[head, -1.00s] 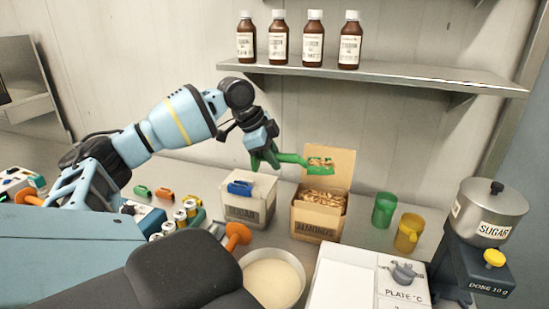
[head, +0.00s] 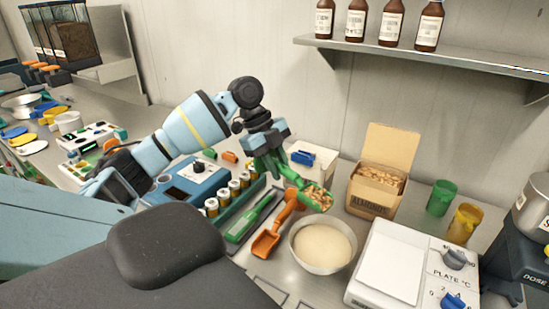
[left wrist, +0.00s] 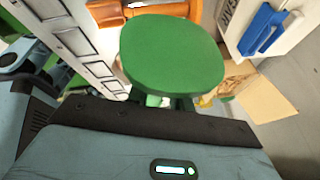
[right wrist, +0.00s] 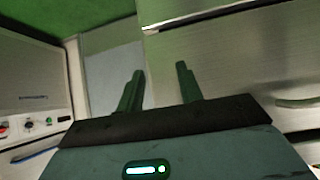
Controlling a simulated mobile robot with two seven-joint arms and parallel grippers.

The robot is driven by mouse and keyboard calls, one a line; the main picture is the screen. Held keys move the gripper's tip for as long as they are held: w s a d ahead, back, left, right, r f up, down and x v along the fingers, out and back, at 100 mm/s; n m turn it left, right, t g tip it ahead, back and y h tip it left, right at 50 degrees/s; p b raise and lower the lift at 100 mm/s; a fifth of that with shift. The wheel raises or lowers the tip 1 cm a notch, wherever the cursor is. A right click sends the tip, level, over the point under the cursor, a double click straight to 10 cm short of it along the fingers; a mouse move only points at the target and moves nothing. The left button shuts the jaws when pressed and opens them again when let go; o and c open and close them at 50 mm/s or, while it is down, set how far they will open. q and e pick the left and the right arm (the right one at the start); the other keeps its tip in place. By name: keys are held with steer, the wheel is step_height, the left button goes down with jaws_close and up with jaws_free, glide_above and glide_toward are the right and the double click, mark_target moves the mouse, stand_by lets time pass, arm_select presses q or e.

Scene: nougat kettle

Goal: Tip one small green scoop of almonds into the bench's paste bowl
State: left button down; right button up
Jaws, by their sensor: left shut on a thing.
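My left gripper (head: 280,166) is shut on the handle of the small green scoop (head: 302,187). The scoop holds a heap of almonds (head: 319,197) and hangs in the air by the back rim of the paste bowl (head: 294,246). The bowl stands on the bench with a smooth cream paste (head: 322,245) inside. In the left wrist view, the green end of the scoop's handle (left wrist: 172,55) hides most of the fingers. The open almonds carton (head: 373,199) stands behind and right of the bowl. My right gripper (right wrist: 160,88) is open and empty, away from the bench top.
A white hot plate (head: 390,268) stands close at right. Green (head: 441,198) and yellow (head: 465,224) cups stand beyond it. A bottle shelf (head: 430,55) runs above.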

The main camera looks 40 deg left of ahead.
mark_target(296, 173)
arm_select(q)
steer(key=shift+s, duration=0.1)
steer(key=shift+f, duration=0.1)
steer(key=shift+f, duration=0.2)
steer(key=shift+d+f+y, duration=0.25)
steer(key=shift+f+y, duration=0.25)
steer(key=shift+f, duration=0.15)
steer(key=shift+d+r+y, duration=0.1)
steer(key=shift+d+y, duration=0.15)
steer(key=shift+y, duration=0.15)
steer(key=d+r+y, duration=0.3)
steer(key=d+y, duration=0.1)
steer(key=y, duration=0.1)
steer(key=shift+d+r+m, duration=0.4)
steer(key=d+r+y, duration=0.4)
steer(key=d+y, duration=0.2)
steer(key=shift+s+d+t, duration=0.15)
steer(key=shift+t, duration=0.25)
steer(key=shift+r, duration=0.1)
